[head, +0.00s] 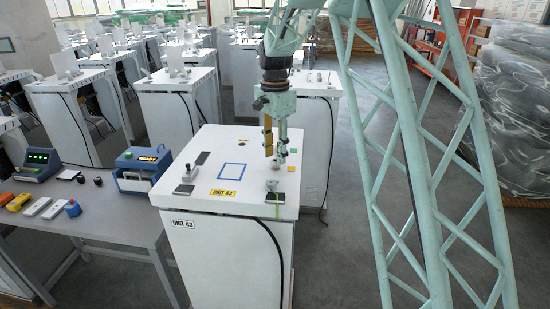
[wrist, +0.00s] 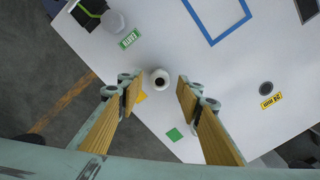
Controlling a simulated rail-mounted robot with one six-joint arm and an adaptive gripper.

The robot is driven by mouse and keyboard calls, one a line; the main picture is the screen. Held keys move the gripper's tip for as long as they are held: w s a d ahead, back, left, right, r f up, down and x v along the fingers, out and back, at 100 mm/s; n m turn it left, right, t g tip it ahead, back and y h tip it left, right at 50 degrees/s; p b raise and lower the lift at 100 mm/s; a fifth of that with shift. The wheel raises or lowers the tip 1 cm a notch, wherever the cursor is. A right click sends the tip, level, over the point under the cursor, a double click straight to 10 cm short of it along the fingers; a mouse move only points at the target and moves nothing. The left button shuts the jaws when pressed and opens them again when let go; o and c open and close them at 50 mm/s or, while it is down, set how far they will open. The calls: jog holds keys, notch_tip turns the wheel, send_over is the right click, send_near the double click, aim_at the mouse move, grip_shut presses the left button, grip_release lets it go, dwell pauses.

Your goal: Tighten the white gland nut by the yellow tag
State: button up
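The white gland nut (wrist: 160,79) shows as a small white round fitting with a dark hole on the white cabinet top (wrist: 215,90). A small yellow tag (wrist: 141,97) lies beside it, partly covered by one finger. In the wrist view, my gripper (wrist: 157,90) is open, with its two yellow-faced fingers apart on either side of the nut and nothing between them. In the head view, my gripper (head: 275,156) hangs pointing down over the right part of the cabinet top. Its height above the nut is hard to judge.
A blue outline (head: 233,169) marks bare surface. A grey bench (head: 95,215) stands left.

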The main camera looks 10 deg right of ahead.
aim_at(275, 160)
notch_tip(275, 160, up, 10)
dwell(0.6)
jog(key=shift+s+r, duration=0.1)
jog(key=s+r+n+t+b, duration=0.1)
jog(key=s+r+n+b, duration=0.25)
jog(key=s, duration=1.05)
jog(key=s+r+n+t+b, duration=0.1)
jog(key=s+r+n+b, duration=0.25)
jog(key=s, duration=1.05)
jog(key=s+f+n+t+b, duration=0.1)
jog(key=s+f, duration=0.4)
jog(key=s, duration=0.9)
jog(key=s+f+n+t+b, duration=0.1)
jog(key=s+f+n+b, duration=0.3)
jog(key=s, duration=1)
jog(key=shift+d+f+n, duration=0.4)
jog(key=shift+f+n, duration=0.2)
jog(key=shift+f, duration=0.2)
